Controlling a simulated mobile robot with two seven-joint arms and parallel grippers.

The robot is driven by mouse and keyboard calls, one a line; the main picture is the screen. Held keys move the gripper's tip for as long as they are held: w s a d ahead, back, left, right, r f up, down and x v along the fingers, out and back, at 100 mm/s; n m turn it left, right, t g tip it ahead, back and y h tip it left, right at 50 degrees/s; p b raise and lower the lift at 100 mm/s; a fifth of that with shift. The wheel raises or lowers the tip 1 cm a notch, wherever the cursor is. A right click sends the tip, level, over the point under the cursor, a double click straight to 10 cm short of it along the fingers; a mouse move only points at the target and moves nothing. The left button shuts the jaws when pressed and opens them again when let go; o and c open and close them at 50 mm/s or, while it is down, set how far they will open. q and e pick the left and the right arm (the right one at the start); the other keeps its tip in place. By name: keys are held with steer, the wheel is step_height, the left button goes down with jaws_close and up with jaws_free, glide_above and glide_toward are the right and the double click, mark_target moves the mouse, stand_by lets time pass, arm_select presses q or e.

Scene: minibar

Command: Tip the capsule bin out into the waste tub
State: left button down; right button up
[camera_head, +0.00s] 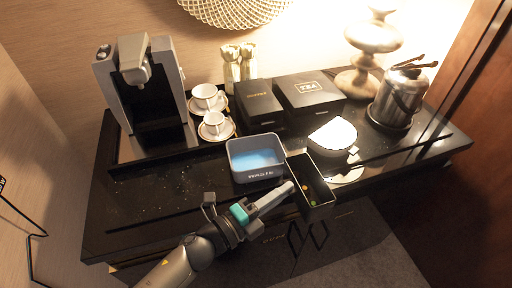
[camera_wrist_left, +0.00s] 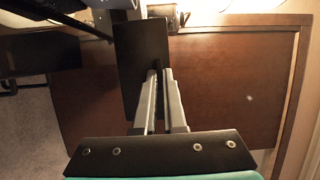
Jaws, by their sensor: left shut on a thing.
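The capsule bin (camera_head: 326,206) is a black open box with a few small coloured capsules visible near its bottom. It is at the counter's front edge, right of the waste tub. My left gripper (camera_head: 287,190) is shut on the bin's left wall. In the left wrist view the gripper (camera_wrist_left: 160,80) pinches the edge of the bin's dark wall (camera_wrist_left: 132,65). The waste tub (camera_head: 241,177) is a grey-blue open box with a light blue inside and lettering on its front. It stands upright on the counter, and the bin's rear corner is close to it. My right gripper is not in view.
A coffee machine (camera_head: 171,75) and cups (camera_head: 214,122) stand on the black counter (camera_head: 130,205) at left. Two black boxes (camera_head: 308,92) are behind the tub. A white rounded thing (camera_head: 333,134) is right of it, then an ice bucket (camera_head: 398,95).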

arm_select(q)
steer(key=w+a+r+n+t+p, duration=0.1)
steer(key=w+a+r+n+p, duration=0.2)
steer(key=r+n, duration=0.4)
steer(key=shift+w+a+r+n, duration=0.15)
steer(key=shift+w+a+n, duration=0.75)
steer(key=shift+a, duration=0.15)
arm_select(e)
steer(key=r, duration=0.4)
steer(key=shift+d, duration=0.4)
arm_select(q)
steer(key=shift+a+r+n+t, duration=0.15)
steer(key=shift+n+t, duration=0.15)
steer(key=shift+t, duration=0.1)
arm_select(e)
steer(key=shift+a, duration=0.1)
arm_select(q)
steer(key=shift+w+a+f+n+t+b, duration=0.2)
steer(key=shift+f+n+b, duration=0.25)
steer(key=shift+n, duration=0.5)
steer(key=shift+w+a+f+n+t+b, duration=0.2)
steer(key=shift+f+n+b, duration=0.2)
steer(key=shift+n, duration=0.55)
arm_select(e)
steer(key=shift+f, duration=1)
